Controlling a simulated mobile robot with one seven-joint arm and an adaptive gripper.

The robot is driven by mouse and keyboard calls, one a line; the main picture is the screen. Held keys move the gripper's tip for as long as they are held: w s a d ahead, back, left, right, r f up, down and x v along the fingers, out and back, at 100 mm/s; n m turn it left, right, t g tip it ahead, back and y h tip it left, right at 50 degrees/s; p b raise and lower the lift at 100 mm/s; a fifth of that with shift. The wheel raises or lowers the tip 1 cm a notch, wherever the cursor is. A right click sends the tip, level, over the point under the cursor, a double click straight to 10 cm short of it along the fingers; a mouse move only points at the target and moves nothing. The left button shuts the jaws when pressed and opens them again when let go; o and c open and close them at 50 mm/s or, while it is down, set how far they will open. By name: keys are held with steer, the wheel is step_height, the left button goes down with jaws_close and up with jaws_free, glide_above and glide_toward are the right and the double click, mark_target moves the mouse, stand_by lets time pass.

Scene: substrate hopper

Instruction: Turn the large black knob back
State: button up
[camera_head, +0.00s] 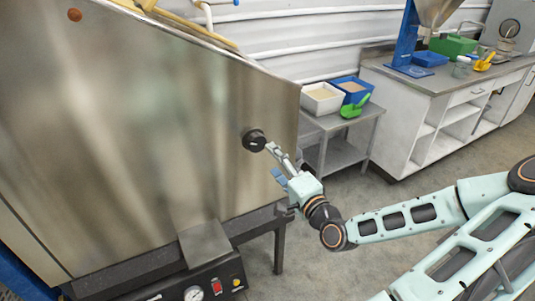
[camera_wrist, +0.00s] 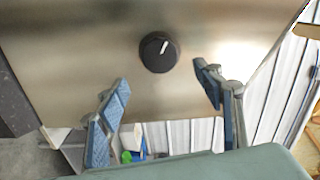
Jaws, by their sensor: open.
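The large black knob (camera_head: 254,140) is on the lower right part of a big steel panel (camera_head: 140,130) in the head view. In the wrist view the knob (camera_wrist: 159,52) is round, with a white pointer line that tilts toward the upper right of that picture. My gripper (camera_head: 275,161) is just to the right of and below the knob in the head view. In the wrist view my gripper (camera_wrist: 165,85) is open, with one blue-padded finger on each side below the knob. Nothing is between the fingers, and they appear apart from the knob.
A control box (camera_head: 195,285) with a gauge and a red switch sits below the panel. A small steel table (camera_head: 338,120) holds a white bin (camera_head: 322,98), a blue bin (camera_head: 352,88) and a green scoop (camera_head: 354,108). A workbench (camera_head: 440,80) stands behind. The floor between is clear.

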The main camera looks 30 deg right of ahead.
steer(key=shift+s, duration=0.95)
